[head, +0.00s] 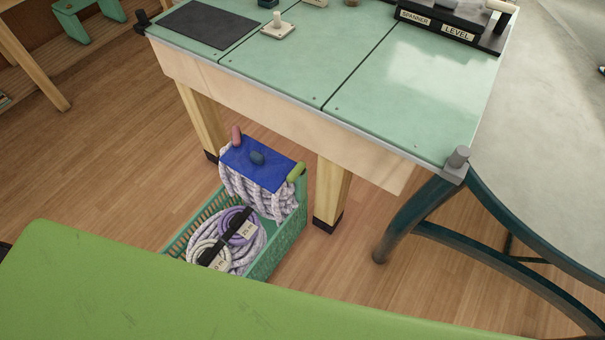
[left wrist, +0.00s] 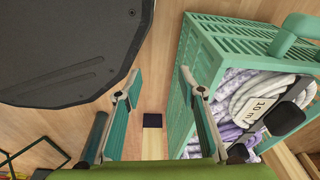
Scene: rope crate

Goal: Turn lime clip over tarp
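The lime clip (head: 296,172) sits at the right edge of the blue tarp (head: 262,168), pointing up along that edge. The tarp lies over bundled pale rope at the back end of the green crate (head: 288,243). A pink clip (head: 236,136) is at its far left edge and a dark blue knob-like piece (head: 257,157) is on its middle. My left gripper (left wrist: 160,74) is open and empty in the left wrist view, beside the crate wall (left wrist: 186,95). The lime clip and tarp do not show there. My right gripper is in neither view.
Coiled ropes (head: 250,258) with tags lie in the crate's front under a black strap (head: 226,236). The green-topped workbench (head: 285,60) overhangs the crate's back, and its wooden leg (head: 331,190) stands close right. A large green surface (head: 150,285) hides the crate's near end.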

